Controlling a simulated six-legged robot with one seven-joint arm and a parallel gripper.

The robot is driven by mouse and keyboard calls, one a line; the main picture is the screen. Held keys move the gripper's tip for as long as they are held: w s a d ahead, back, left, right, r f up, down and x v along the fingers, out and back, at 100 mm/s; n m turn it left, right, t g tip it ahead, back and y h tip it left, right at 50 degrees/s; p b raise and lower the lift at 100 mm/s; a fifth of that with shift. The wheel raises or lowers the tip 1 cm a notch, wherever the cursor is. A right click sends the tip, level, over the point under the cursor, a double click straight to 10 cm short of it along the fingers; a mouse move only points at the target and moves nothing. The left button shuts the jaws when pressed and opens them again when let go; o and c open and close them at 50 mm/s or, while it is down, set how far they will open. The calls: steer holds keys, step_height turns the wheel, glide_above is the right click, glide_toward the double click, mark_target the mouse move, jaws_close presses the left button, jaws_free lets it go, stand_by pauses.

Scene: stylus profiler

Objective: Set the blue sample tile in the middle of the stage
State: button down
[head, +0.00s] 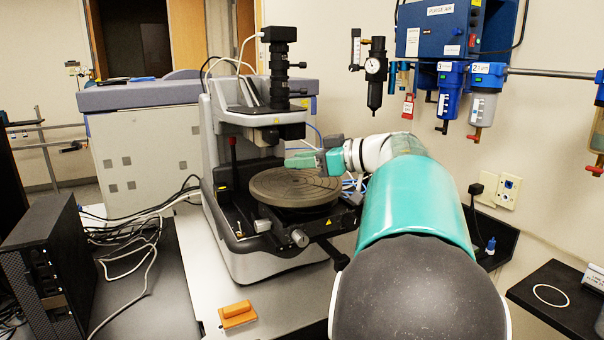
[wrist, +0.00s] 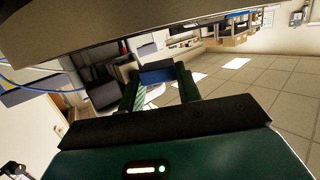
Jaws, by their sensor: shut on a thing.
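The stage (head: 280,190) is a round grey-brown disc with ring marks on the profiler's base. My gripper (head: 300,159) reaches in from the right over the far part of the stage, below the profiler's measuring head. In the wrist view, its green fingers (wrist: 160,82) are shut on the blue sample tile (wrist: 158,75), which sits between their tips. I cannot make the tile out in the head view. The gap between tile and stage cannot be told from these frames.
The profiler's column and head (head: 280,120) stand just behind and above the gripper. An orange block (head: 238,314) lies on the table in front. A black computer case (head: 55,265) is at left. Blue air filters (head: 450,90) hang on the right wall. Cables lie left of the profiler.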

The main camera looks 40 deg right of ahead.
mark_target(303, 182)
steer(key=shift+w+f, duration=0.1)
steer(key=shift+f, duration=1.45)
steer(key=shift+f, duration=0.2)
steer(key=c, duration=1)
jaws_free()
steer(key=shift+r, duration=0.1)
steer(key=shift+r, duration=0.15)
steer(key=v, duration=1.2)
